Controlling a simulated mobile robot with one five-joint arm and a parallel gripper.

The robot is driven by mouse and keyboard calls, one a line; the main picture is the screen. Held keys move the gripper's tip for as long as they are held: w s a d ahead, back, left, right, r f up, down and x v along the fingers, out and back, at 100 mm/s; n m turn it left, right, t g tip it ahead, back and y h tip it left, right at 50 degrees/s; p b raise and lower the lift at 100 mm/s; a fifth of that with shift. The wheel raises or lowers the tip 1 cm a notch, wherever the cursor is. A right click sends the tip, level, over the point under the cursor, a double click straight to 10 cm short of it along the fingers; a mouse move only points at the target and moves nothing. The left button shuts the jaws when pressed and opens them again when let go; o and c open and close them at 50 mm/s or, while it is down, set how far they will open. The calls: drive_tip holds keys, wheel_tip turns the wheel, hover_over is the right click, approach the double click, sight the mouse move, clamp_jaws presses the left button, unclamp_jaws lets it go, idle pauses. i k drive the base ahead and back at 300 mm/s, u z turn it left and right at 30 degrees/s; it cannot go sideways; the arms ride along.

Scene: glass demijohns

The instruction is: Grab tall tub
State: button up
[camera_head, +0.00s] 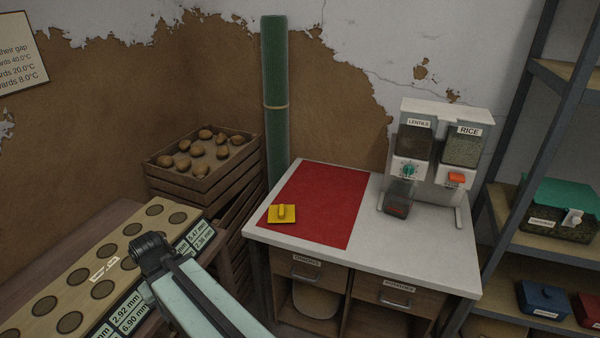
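A clear, dark-tinted tub (399,198) stands upright on the white tabletop, beneath the lentils side of the two-part dispenser (436,150). It looks taller than wide and has something reddish-brown low inside. No other tall tub is clear to see. My arm reaches in from the bottom edge, left of the table, and ends in a dark joint. My gripper's fingers do not show. The visible part of my arm is well apart from the tub.
The white table (425,248) bears a red mat (325,205) with a yellow object (282,213). Left are a potato crate (200,180) and a board with round holes (98,265). A green roll (275,95) stands behind. Right is a metal shelf (512,165) with boxes.

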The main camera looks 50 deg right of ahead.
sight(400, 200)
drive_tip(key=u, duration=1.55)
drive_tip(key=k, duration=1.85)
drive_tip(key=z, duration=0.35)
